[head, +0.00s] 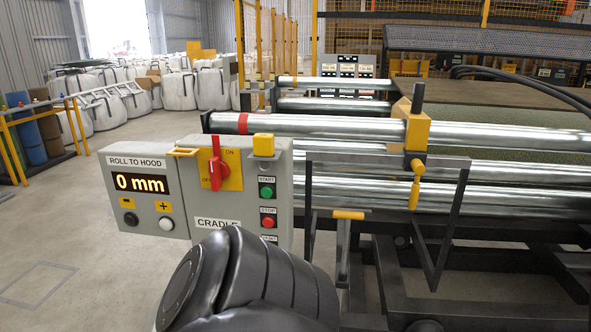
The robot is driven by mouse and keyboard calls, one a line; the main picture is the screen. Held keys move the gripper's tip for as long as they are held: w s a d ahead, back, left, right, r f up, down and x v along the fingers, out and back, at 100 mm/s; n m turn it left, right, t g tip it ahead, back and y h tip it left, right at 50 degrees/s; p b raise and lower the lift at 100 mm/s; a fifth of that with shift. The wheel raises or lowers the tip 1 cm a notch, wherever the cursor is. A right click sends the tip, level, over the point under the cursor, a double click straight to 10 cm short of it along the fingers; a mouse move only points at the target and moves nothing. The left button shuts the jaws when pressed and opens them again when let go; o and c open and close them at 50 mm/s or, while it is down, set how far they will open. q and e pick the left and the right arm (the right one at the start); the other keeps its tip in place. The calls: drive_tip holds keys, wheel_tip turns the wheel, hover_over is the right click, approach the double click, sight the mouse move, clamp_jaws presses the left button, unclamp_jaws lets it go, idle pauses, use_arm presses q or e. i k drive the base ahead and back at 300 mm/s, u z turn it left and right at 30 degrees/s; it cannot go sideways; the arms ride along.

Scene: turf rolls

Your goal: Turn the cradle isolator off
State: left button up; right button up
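The cradle isolator is a red rotary handle (214,165) on a yellow plate (232,180) on the grey control box (247,205) labelled CRADLE. The handle stands upright. ON is printed at the plate's top, just right of the handle's upper end, and OFF at its lower left. A dark, ribbed link of my arm (255,280) fills the bottom centre, in front of the lower part of the box. Neither gripper's fingers can be seen.
Left of the isolator is a ROLL TO HOOD display (140,184) reading 0 mm. A green START button (266,191) and red STOP button (267,222) sit to the right. Steel rollers (330,128) and a dark frame (455,225) stand further right. Floor at left is open.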

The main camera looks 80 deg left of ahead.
sight(219, 171)
drive_tip(key=u, duration=3.45)
drive_tip(key=k, duration=0.4)
drive_tip(key=u, duration=0.65)
drive_tip(key=i, duration=0.35)
drive_tip(key=z, duration=0.05)
